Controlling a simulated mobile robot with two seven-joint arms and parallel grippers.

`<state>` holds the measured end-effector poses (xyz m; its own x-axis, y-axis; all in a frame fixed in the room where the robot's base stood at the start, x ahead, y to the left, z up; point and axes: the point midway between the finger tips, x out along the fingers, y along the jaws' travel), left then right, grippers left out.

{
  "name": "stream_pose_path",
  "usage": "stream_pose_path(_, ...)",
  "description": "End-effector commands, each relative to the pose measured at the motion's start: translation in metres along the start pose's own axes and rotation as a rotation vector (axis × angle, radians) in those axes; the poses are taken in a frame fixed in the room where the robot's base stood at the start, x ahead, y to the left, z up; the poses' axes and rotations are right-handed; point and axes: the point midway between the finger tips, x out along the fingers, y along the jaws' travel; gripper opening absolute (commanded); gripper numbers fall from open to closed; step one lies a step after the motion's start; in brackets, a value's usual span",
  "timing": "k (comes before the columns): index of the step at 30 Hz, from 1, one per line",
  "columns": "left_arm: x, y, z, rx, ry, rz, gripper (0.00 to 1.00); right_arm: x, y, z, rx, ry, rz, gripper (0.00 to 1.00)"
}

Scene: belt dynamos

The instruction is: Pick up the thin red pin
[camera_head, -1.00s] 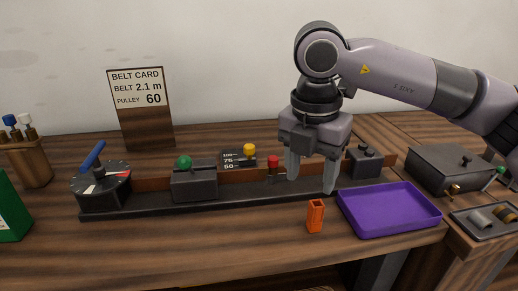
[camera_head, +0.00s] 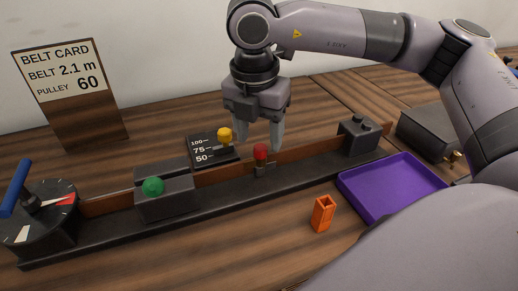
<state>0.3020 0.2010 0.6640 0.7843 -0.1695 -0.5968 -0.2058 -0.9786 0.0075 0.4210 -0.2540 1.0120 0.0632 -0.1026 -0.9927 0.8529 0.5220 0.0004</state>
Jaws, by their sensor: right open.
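The red pin (camera_head: 261,152) stands upright in the dark rail (camera_head: 215,195), its round red head on top and a small dark block at its base. Its shaft is mostly too small to make out. My right gripper (camera_head: 262,143) is open and points down at the pin. Its fingertips show left and right of the red head, at about its height, with nothing held between them. Whether the fingers are around the pin or slightly behind it, I cannot tell. My left gripper is not in view.
A green-knobbed block (camera_head: 165,200) and a dial with a blue lever (camera_head: 40,215) are on the left. A yellow knob (camera_head: 225,135) stands by a number plate behind the rail. An orange holder (camera_head: 322,214) and purple tray (camera_head: 390,187) are in front. My arm covers the lower right.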

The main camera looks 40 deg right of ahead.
Motion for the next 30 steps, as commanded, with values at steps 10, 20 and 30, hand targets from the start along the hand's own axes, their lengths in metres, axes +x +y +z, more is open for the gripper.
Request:
stream_pose_path(10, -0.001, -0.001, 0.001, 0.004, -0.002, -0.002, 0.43, 0.030, -0.001, 0.000, 0.000, 0.000, 0.001, 0.57)
stream_pose_path(20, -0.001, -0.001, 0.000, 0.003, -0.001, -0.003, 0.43, 0.030, -0.001, 0.000, 0.000, 0.000, 0.000, 0.00)
stream_pose_path(30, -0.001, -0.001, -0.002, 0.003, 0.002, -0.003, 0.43, 0.028, -0.001, 0.001, 0.000, -0.001, 0.000, 0.00)
